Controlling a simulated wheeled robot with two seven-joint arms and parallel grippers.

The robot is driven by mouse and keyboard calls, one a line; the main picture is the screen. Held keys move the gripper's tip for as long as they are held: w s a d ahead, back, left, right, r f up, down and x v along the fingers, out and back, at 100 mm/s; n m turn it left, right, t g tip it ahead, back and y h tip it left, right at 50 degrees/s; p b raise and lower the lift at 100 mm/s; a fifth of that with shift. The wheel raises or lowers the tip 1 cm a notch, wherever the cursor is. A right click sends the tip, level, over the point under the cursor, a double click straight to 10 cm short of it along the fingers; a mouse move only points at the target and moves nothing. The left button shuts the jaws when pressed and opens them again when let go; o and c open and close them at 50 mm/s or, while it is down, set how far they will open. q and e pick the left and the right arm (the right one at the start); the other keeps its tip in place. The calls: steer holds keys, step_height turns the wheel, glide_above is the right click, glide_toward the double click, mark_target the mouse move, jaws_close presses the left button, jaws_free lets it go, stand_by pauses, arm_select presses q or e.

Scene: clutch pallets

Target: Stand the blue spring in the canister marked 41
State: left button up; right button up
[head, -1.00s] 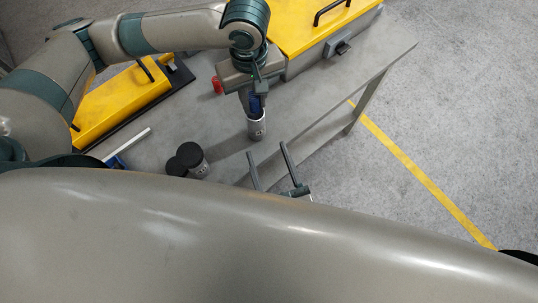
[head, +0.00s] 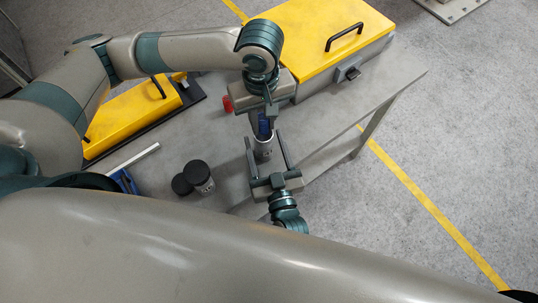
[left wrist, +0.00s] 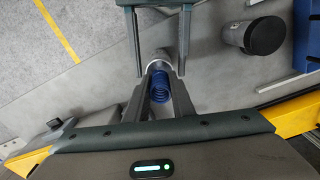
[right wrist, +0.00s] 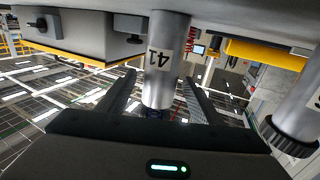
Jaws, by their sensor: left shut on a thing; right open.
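My left gripper (head: 265,115) is shut on the blue spring (left wrist: 160,88), a dark blue coil that points down toward an open grey canister (head: 263,153). In the right wrist view, which looks upside down, this canister is marked 41 (right wrist: 160,55) and stands on the table. A bit of the blue spring (right wrist: 154,113) shows at its mouth. I cannot tell how far the spring is inside. My right gripper (head: 267,145) is open, with one finger on each side of the canister. Whether the fingers touch it is unclear.
A yellow-lidded case (head: 325,35) is at the back, another yellow case (head: 135,112) at the left. A red object (head: 227,104) sits near the left gripper. A blue-and-white item (head: 125,178) lies at left.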

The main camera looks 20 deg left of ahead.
steer(key=shift+x, duration=0.75)
steer(key=c, duration=1.4)
steer(key=shift+o, duration=0.2)
arm_select(q)
steer(key=shift+f, duration=1.15)
steer(key=shift+s+f, duration=0.1)
